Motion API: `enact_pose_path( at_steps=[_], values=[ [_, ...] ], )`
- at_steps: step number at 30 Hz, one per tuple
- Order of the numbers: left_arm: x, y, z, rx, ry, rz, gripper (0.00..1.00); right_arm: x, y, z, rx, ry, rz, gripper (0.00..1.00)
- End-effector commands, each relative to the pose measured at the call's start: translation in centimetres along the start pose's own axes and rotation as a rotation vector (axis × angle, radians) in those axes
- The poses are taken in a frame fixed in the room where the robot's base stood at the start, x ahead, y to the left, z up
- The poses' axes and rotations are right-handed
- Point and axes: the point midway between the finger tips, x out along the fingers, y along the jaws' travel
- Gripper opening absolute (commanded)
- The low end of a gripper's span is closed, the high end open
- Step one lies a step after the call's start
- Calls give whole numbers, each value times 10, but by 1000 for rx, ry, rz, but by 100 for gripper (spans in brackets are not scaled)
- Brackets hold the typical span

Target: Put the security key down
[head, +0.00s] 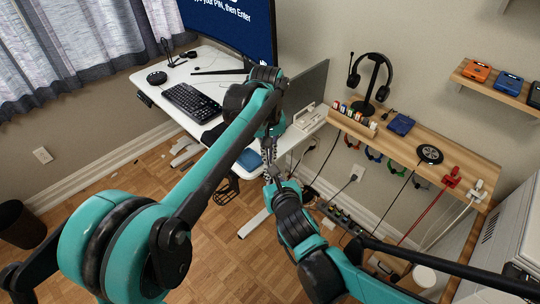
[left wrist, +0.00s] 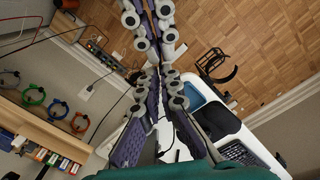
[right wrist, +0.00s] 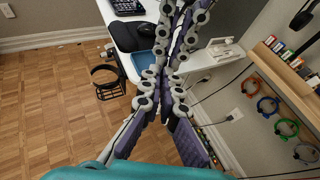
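I cannot make out the security key in any view. My left gripper (head: 267,158) points down beside the front right of the white desk (head: 212,62), and my right gripper (head: 271,178) points up at it from below. They meet almost tip to tip. In the left wrist view the left gripper's fingers (left wrist: 158,73) converge with their tips together. In the right wrist view the right gripper's fingers (right wrist: 165,70) also close at the tips. The overlapping fingers hide whether anything small is between them.
The desk holds a keyboard (head: 190,103), a monitor (head: 235,25) and a blue tray (head: 249,159). A wooden shelf (head: 462,165) at right carries a headphone stand (head: 372,85), a blue item (head: 401,124) and a round black disc (head: 429,153). Cables hang below it.

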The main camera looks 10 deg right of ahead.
Motion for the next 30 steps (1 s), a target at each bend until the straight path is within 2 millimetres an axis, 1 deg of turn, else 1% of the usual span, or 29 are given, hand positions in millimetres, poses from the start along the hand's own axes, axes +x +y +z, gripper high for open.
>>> enact_pose_path(
  at_steps=[1, 2, 5, 6, 23, 26, 30],
  values=[
    [-1, 8, 2, 6, 0, 15, 0, 0, 5, 0, 3, 0, 11, 0],
    [-1, 8, 2, 7, 1, 15, 0, 0, 5, 0, 3, 0, 11, 0],
    [-1, 8, 2, 7, 1, 14, 25, 0, 5, 0, 4, 0, 12, 0],
    [-1, 8, 2, 7, 1, 14, 27, 0, 5, 0, 3, 0, 12, 0],
    [-2, 4, 1, 3, -1, 8, 27, 0, 2, 0, 1, -1, 5, 0],
    [-9, 4, 1, 3, -1, 8, 27, 0, 2, 0, 1, -1, 5, 0],
    [-29, 3, 1, 2, -1, 7, 27, 0, 2, 0, 1, 0, 5, 0]
  ],
)
